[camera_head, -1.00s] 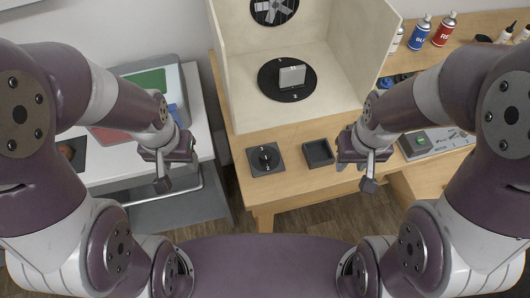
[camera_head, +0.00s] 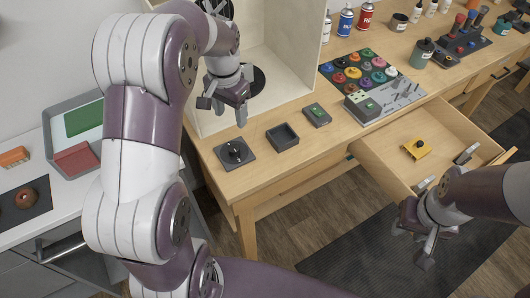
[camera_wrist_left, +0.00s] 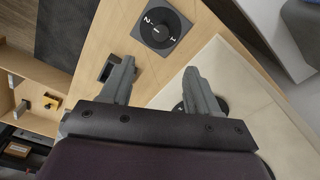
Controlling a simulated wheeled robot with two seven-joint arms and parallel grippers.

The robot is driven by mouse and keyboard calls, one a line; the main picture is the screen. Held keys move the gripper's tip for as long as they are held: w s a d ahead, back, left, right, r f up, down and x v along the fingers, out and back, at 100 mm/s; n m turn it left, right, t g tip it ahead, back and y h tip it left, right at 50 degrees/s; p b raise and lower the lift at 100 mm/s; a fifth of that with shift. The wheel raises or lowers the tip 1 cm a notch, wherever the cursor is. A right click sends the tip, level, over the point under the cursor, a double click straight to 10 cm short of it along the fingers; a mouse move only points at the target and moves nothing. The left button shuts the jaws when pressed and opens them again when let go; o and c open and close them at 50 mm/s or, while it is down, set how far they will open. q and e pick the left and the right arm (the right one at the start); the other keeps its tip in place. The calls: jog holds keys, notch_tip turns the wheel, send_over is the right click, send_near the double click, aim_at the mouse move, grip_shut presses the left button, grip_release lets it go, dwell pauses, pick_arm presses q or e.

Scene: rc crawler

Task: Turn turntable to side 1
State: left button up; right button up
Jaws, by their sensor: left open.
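The turntable, a black disc (camera_head: 257,80), lies on the floor of the pale spray booth and is partly hidden behind my left gripper. Its edge also shows in the left wrist view (camera_wrist_left: 222,105) behind a finger. A dark square dial (camera_head: 234,153) with a round knob sits on the table in front of the booth. In the left wrist view the dial (camera_wrist_left: 160,27) bears the marks 1 and 2. My left gripper (camera_head: 224,110) is open and empty, above the booth's front edge, apart from the dial. My right gripper (camera_head: 413,245) is open and empty in front of the drawer.
A dark square tray (camera_head: 282,137) and a small box with a green button (camera_head: 317,115) stand right of the dial. An open drawer (camera_head: 393,165) holds a yellow part (camera_head: 417,148). Spray cans (camera_head: 345,22) stand behind. The booth wall (camera_head: 307,40) rises right of the left gripper.

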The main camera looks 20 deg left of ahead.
aim_at(233, 148)
pick_arm(q)
jog(key=shift+m, duration=0.3)
jog(key=f, duration=0.6)
jog(key=f+p, duration=0.1)
jog(key=f, duration=0.6)
jog(key=shift+s+a, duration=0.1)
jog(key=shift+a, duration=0.1)
jog(key=c, duration=1)
